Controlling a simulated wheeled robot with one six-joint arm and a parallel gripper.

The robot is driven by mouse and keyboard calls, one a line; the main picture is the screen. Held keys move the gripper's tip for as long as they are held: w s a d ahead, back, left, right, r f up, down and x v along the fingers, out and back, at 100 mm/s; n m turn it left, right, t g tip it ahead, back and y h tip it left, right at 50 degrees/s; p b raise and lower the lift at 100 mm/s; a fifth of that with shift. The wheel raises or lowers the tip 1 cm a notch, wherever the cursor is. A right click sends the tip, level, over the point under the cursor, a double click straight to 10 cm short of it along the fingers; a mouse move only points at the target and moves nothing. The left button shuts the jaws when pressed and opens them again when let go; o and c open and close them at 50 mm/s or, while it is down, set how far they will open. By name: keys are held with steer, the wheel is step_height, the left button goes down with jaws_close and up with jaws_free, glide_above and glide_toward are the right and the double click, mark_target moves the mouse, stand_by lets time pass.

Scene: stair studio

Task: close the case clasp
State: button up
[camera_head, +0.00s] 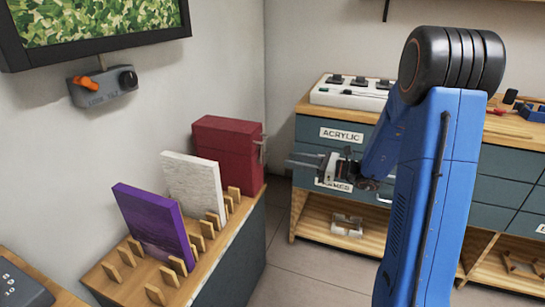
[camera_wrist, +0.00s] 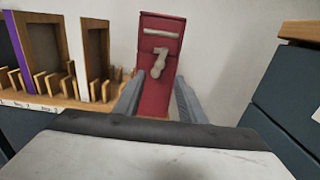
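The red case (camera_head: 228,152) stands upright at the far end of the wooden-topped rack, and its narrow front also shows in the wrist view (camera_wrist: 154,98). A pale metal clasp (camera_head: 262,148) is on that front. In the wrist view the clasp lever (camera_wrist: 159,63) hangs slightly tilted below a separate short bar (camera_wrist: 162,33); whether they touch anywhere is unclear. My gripper (camera_head: 292,161) is to the right of the case, pointing at its clasp side. Its two grey fingers (camera_wrist: 156,98) are apart, with nothing between them, and appear short of the case.
A purple panel (camera_head: 152,225) and a white panel (camera_head: 192,184) stand in the rack's wooden slots (camera_head: 197,242), left of the case. A drawer cabinet (camera_head: 350,134) stands behind my arm. A wall-mounted grey box (camera_head: 104,90) hangs above the rack.

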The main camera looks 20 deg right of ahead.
mark_target(268, 155)
steer(key=x, duration=0.8)
steer(key=shift+w+a, duration=0.2)
steer(key=shift+a, duration=0.1)
